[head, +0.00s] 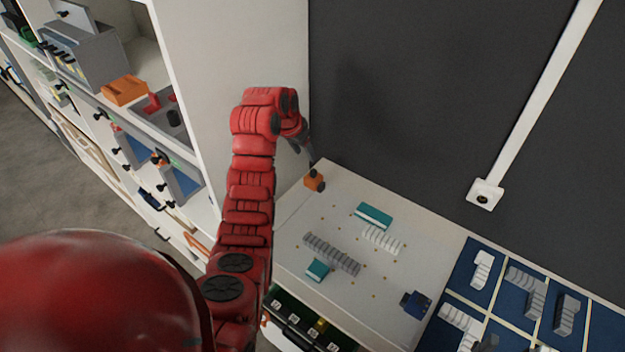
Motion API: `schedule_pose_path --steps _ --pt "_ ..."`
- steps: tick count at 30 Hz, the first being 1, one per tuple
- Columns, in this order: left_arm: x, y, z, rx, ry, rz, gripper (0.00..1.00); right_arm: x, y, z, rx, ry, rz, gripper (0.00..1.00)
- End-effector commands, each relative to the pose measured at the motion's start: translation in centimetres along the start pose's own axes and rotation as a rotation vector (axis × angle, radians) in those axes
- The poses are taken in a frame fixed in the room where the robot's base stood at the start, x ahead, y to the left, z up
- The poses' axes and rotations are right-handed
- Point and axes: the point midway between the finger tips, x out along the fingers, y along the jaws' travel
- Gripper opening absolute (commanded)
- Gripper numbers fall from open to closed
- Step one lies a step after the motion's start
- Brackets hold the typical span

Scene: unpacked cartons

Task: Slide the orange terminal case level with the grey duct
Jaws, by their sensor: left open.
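The orange terminal case (314,181) is a small block with dark round parts, at the far left corner of the pale board. The grey duct (332,254) is a slotted strip lying slantwise nearer the board's middle, below and right of the case in the picture. My left gripper (308,157) is open at the end of the red arm, just above the case in the picture. Its fingers are small and partly hidden by the wrist, and I cannot tell whether they touch the case.
The board (345,310) also bears a teal block (374,215), a paler slotted strip (381,240), a small teal block (318,270) and a blue part (415,304). A blue compartment tray (468,262) stands right. Shelves (190,100) stand left; a dark wall (400,100) rises behind.

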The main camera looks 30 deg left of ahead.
Motion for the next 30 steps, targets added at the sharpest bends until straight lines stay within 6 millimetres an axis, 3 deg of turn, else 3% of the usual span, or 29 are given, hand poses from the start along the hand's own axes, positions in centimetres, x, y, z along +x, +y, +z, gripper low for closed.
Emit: schedule_pose_path --steps 6,12,18,28,30 --pt "5.6 0.2 0.3 -0.002 -0.011 0.005 0.53 -0.4 0.0 0.0 0.0 0.002 0.0 0.5" --pt "9.1 0.2 0.3 -0.001 -0.008 0.004 0.53 -1.2 -0.1 0.2 0.0 0.002 0.0 0.5" --pt "10.6 0.1 0.2 -0.001 -0.005 0.002 0.53 -1.5 -0.1 0.2 0.0 0.002 0.0 0.5" --pt "10.8 0.1 0.1 -0.001 -0.005 0.002 0.53 -1.5 -0.1 0.2 0.0 0.002 0.0 0.5" --pt "10.8 0.1 0.1 -0.001 -0.005 0.002 0.4 -1.5 -0.1 0.2 0.0 0.002 0.0 0.5"
